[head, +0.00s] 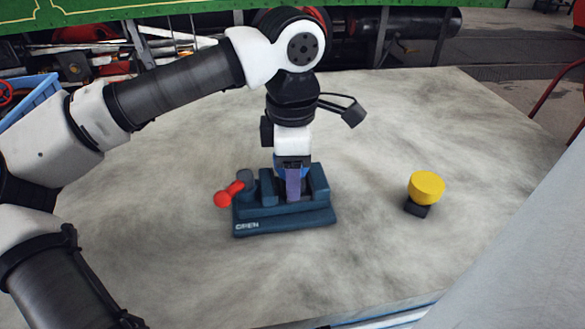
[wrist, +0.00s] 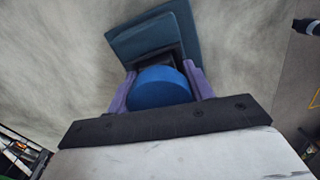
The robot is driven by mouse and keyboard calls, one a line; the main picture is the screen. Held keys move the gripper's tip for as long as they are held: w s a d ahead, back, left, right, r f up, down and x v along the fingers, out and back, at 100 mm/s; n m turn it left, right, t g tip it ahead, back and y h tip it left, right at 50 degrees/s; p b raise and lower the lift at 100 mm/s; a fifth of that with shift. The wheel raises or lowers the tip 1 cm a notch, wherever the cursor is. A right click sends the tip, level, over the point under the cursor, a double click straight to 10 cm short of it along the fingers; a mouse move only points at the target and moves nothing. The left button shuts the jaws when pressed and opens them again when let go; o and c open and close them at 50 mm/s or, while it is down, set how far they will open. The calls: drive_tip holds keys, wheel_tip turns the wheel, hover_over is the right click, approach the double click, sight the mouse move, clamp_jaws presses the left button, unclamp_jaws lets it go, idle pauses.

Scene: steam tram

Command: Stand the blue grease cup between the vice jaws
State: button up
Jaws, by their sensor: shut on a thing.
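The blue grease cup (wrist: 160,88) shows in the wrist view as a round blue top between my two purple fingers. My gripper (head: 293,190) is shut on it and points down at the vice. The dark teal vice (head: 285,218) sits on the pale surface, its red-ended handle (head: 231,193) at the left. My fingers are at the gap between the vice jaws, with the right jaw (head: 319,183) beside them. The vice body also shows beyond the cup in the wrist view (wrist: 150,35). The cup's lower end is hidden, so I cannot tell whether it touches the vice.
A yellow cup with a dark square base (head: 426,187) stands to the right of the vice. The pale mottled tabletop (head: 370,245) is clear around them. Pipes and machinery lie behind the far edge. A grey slanting panel (head: 520,250) is at the right.

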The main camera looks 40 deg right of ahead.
drive_tip(key=shift+s+f+b, duration=0.25)
drive_tip(key=shift+f+b, duration=0.15)
drive_tip(key=shift+f, duration=0.45)
idle(0.3)
drive_tip(key=o, duration=1.3)
drive_tip(key=shift+a, duration=0.1)
drive_tip(key=shift+c, duration=1.4)
drive_tip(key=shift+o, duration=0.2)
drive_tip(key=shift+w+r+p, duration=0.15)
drive_tip(key=shift+r+p, duration=0.7)
drive_tip(key=shift+r, duration=0.1)
drive_tip(key=shift+w+r+p, duration=0.15)
drive_tip(key=shift+r+p, duration=1.7)
drive_tip(key=shift+r, duration=0.9)
